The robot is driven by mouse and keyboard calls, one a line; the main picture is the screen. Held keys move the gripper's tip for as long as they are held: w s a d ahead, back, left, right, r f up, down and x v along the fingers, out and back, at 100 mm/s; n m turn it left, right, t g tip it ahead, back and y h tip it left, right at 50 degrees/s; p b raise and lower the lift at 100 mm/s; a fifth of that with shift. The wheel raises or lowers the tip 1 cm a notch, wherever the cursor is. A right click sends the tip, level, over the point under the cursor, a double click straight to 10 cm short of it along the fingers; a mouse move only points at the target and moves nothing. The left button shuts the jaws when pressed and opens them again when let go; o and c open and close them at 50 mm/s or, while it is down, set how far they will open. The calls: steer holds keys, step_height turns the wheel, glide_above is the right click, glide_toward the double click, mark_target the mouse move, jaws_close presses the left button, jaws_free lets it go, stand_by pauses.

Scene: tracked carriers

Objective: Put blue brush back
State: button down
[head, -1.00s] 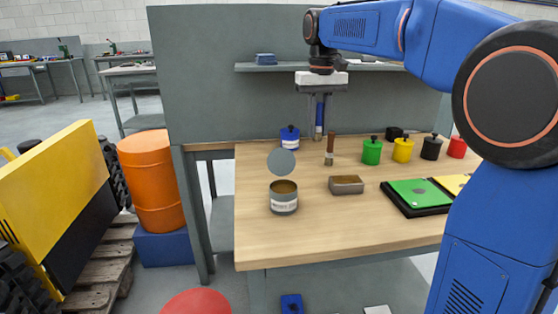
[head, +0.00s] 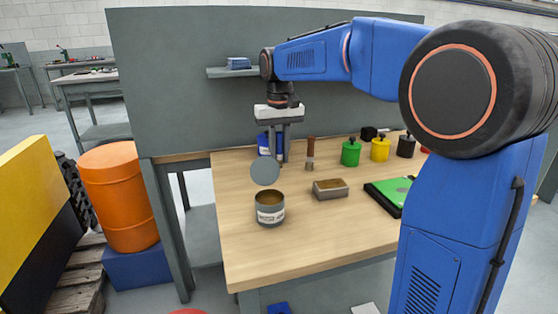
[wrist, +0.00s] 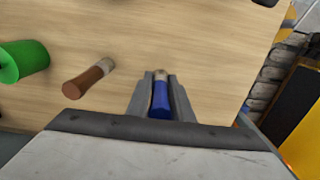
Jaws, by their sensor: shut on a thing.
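My gripper (head: 280,158) is shut on the blue brush (wrist: 160,99), whose blue handle shows between the two fingers in the wrist view. In the head view the fingers point down over the back left of the wooden table (head: 240,255). There the brush is hard to tell from the blue pot (head: 264,145) just behind the fingers. A brown-handled brush (head: 310,153) stands right of my gripper; it also shows in the wrist view (wrist: 88,79).
An open grey tin (head: 270,210) and a grey disc (head: 265,172) are in front of my gripper. A brown-topped block (head: 330,190) lies to their right. A wall shelf (head: 232,72) is behind.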

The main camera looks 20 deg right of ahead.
mark_target(280, 133)
steer(key=shift+f, duration=1)
steer(key=shift+f, duration=0.1)
steer(key=c, duration=1.6)
jaws_free()
steer(key=shift+o, duration=0.2)
step_height(280, 133, up, 12)
steer(key=shift+r, duration=0.1)
